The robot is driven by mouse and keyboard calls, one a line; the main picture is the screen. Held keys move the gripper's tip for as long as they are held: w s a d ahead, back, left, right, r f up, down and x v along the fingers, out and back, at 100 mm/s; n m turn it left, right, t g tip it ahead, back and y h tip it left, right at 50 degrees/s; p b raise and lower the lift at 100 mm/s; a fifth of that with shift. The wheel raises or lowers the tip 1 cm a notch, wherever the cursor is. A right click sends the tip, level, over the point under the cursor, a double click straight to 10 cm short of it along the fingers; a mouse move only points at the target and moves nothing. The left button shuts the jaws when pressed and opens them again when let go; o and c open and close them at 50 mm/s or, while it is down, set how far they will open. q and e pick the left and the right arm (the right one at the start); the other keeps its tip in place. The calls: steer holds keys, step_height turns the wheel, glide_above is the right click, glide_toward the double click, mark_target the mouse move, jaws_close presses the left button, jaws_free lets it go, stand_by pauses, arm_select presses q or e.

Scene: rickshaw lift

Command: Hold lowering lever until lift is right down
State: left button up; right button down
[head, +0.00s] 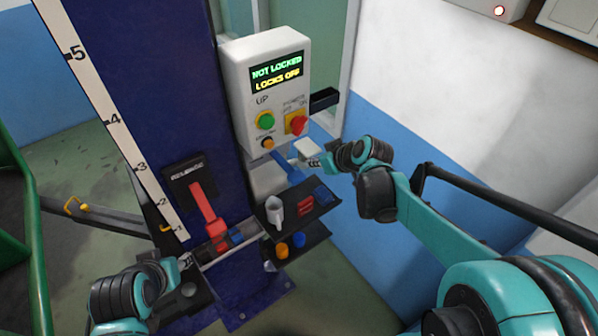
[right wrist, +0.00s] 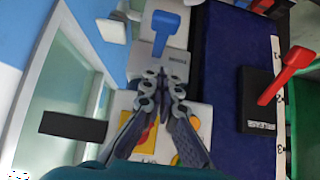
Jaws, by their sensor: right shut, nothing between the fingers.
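A blue lever (head: 286,166) sticks out from a pale box under the control box; it also shows in the right wrist view (right wrist: 165,28). A red lever (head: 207,212) sits on a black plate labelled release on the blue post; it also shows in the right wrist view (right wrist: 287,74). I cannot read the blue lever's label. My right gripper (head: 316,162) is shut and empty, just right of the blue lever and apparently apart from it. My left gripper (head: 187,262) is low at the left, below the red lever; its fingers are too small to judge.
The control box (head: 238,75) reads "NOT LOCKED, LOCKS OFF" and has a green button (head: 265,121) and red switch (head: 297,123). A numbered scale (head: 98,98) runs down the post. Small trays (head: 322,205) hold loose items. A grey lift arm (head: 108,218) and green body (head: 20,245) are left.

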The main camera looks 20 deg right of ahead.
steer(key=b, duration=0.2)
glide_above(295, 173)
steer(key=s, duration=0.2)
steer(key=f, duration=0.7)
steer(key=shift+s+d+f, duration=0.15)
steer(key=shift+d+f, duration=0.1)
steer(key=shift+d, duration=0.15)
step_height(295, 173, down, 2)
steer(key=shift+s+f, duration=0.15)
steer(key=shift+f, duration=0.65)
steer(key=shift+b, duration=0.35)
